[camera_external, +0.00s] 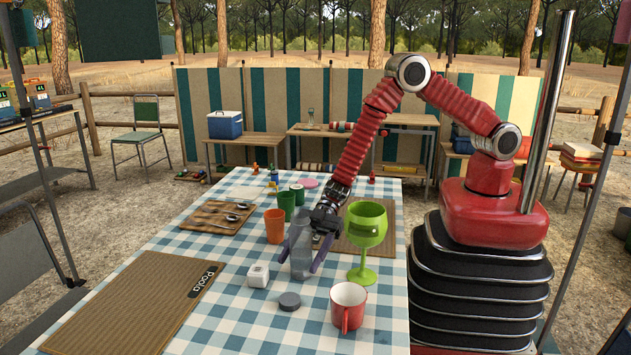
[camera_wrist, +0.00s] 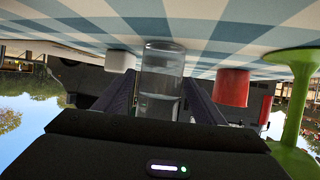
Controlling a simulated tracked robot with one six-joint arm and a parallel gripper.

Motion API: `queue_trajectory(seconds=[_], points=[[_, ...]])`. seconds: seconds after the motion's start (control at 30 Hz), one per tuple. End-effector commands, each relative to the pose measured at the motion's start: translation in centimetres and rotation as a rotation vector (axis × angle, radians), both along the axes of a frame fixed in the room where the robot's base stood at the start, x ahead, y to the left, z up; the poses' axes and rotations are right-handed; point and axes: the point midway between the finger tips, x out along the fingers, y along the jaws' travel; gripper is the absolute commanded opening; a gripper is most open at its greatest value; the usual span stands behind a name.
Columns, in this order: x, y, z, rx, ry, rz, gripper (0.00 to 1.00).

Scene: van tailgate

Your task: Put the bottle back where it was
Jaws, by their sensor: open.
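The clear, greyish bottle (camera_external: 301,246) stands upright on the blue-and-white checked cloth, near the middle of the table. My gripper (camera_external: 300,259) reaches down over the table, open, with one finger on each side of the bottle. In the wrist view, which looks upside down, the bottle (camera_wrist: 162,72) lies between the two dark fingers of my gripper (camera_wrist: 160,100). Gaps show beside the bottle, and I cannot tell whether either finger touches it.
A green goblet (camera_external: 366,225) stands close right of my gripper. A red mug (camera_external: 348,306), a dark disc (camera_external: 289,301) and a white cube (camera_external: 258,275) are in front. An orange cup (camera_external: 274,226) stands behind left. A brown mat (camera_external: 140,305) lies bare at the front left.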

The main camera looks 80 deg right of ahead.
Motion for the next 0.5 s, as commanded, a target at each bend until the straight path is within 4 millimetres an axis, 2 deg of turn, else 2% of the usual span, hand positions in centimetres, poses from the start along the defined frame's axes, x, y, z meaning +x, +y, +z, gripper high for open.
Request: queue_trajectory(seconds=[0.13,0.23,0.5], points=[[0.0,0.0,0.3,0.000,0.000,0.000,0.64],[-0.1,-0.7,0.5,-0.001,0.001,-0.001,0.64],[-1.0,-4.3,2.1,0.000,0.000,-0.003,0.64]])
